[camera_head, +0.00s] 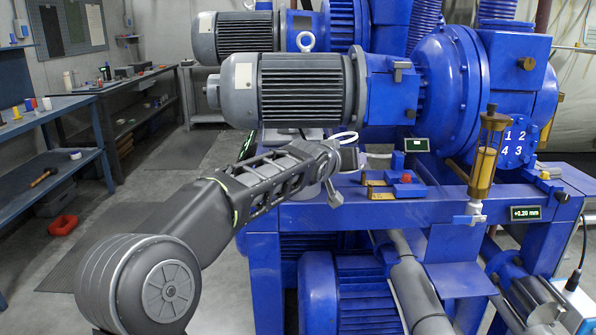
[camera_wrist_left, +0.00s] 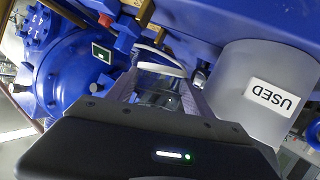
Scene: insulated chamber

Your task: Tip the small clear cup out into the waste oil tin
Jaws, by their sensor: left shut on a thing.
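My left gripper (camera_head: 347,162) is in front of the blue machine in the head view. In the wrist view its two fingers (camera_wrist_left: 158,84) are shut on the small clear cup (camera_wrist_left: 158,97), which has a pale rim. The cup's contents and tilt cannot be made out. The waste oil tin (camera_wrist_left: 236,98) is a grey cylinder labelled "USED", close to the right of the fingers in the wrist view and apart from the cup. In the head view my arm mostly hides the area where it stands. My right gripper is out of view.
The blue machine (camera_head: 450,75) and grey motor (camera_head: 290,88) stand close behind the gripper. A brass-capped sight glass (camera_head: 487,158) stands upright to the right. A block with a red knob (camera_head: 407,179) is near the gripper.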

